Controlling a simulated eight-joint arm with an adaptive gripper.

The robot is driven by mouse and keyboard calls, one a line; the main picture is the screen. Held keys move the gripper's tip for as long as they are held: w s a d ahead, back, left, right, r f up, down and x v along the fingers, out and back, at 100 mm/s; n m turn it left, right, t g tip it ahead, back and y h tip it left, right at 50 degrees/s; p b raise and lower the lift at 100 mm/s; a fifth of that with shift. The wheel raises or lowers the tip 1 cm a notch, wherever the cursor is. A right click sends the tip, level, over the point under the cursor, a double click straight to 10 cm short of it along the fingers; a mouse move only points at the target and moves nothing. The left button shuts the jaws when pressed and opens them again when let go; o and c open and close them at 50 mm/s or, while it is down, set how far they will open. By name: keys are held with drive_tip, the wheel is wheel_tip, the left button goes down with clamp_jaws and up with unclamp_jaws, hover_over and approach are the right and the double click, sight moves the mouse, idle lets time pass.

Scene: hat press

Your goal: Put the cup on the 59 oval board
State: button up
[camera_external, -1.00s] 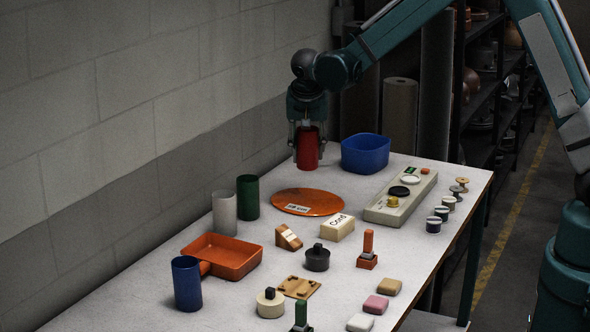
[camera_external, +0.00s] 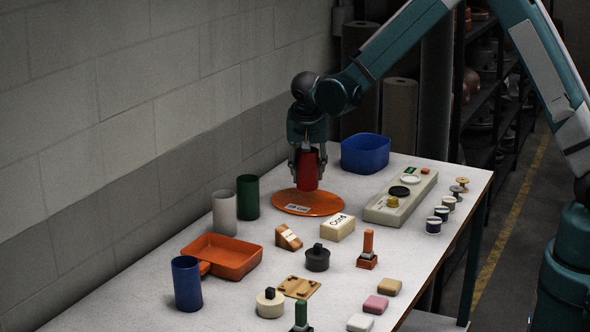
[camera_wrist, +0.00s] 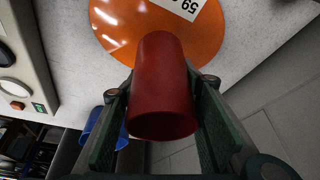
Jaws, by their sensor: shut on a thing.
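The red cup (camera_external: 307,171) is held upright between the fingers of my gripper (camera_external: 308,163), over the far part of the orange oval board (camera_external: 318,204). In the wrist view the cup (camera_wrist: 162,90) sits between both fingers, and the board (camera_wrist: 112,27) shows beyond it with a white label reading 59, partly cut off by the frame edge. I cannot tell whether the cup's base touches the board. My gripper is shut on the cup.
A blue bin (camera_external: 365,153) stands close behind to the right. A grey control panel (camera_external: 402,196) lies right of the board. A green cup (camera_external: 247,197) and a white cup (camera_external: 224,212) stand to its left. The wall is close behind.

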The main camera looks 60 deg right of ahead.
sight(308, 181)
drive_tip(key=shift+f, duration=1.9)
drive_tip(key=shift+f+b, duration=0.15)
drive_tip(key=shift+b, duration=0.15)
drive_tip(key=o, duration=0.9)
drive_tip(key=shift+o, duration=0.2)
drive_tip(key=shift+r, duration=0.25)
drive_tip(key=p+v, duration=0.1)
drive_tip(key=v, duration=1.1)
